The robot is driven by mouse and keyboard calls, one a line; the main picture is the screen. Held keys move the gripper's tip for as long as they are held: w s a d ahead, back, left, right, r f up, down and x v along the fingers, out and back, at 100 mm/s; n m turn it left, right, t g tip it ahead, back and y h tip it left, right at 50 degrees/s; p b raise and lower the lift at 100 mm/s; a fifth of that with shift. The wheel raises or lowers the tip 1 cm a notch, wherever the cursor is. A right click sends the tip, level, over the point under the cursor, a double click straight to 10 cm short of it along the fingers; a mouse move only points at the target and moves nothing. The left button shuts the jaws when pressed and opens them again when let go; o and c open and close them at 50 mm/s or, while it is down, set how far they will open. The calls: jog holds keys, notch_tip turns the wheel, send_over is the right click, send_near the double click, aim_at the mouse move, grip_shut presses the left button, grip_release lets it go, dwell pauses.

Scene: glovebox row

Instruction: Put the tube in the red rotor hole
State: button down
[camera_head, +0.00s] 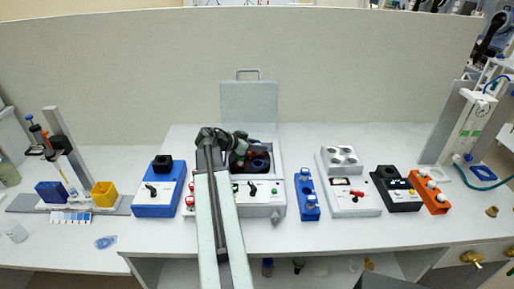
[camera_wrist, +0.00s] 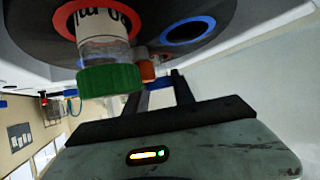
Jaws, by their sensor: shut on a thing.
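The tube has a clear body with a printed label (camera_wrist: 104,28) and a green cap (camera_wrist: 109,80). The green cap also shows in the head view, at the end of my arm over the open centrifuge. My gripper (camera_head: 237,143) is shut on the tube near the cap; the dark fingers show in the wrist view (camera_wrist: 160,92). The red-ringed rotor hole (camera_wrist: 62,18) lies around the tube's body in the wrist view, and the tube's far end is out of sight. The blue-ringed hole (camera_wrist: 188,31) beside it looks empty. The dark rotor (camera_wrist: 155,12) carries both holes.
The centrifuge's lid (camera_head: 249,103) stands open behind the rotor. A blue tube rack (camera_head: 306,192) and a white device (camera_head: 347,197) stand to the right, a blue device (camera_head: 158,198) to the left. The bench front (camera_head: 340,235) has free room.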

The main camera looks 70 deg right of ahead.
jog(key=c, duration=1.1)
grip_release()
jog(key=shift+o, duration=0.2)
jog(key=shift+r, duration=0.1)
jog(key=p+v, duration=0.6)
jog(key=v, duration=0.6)
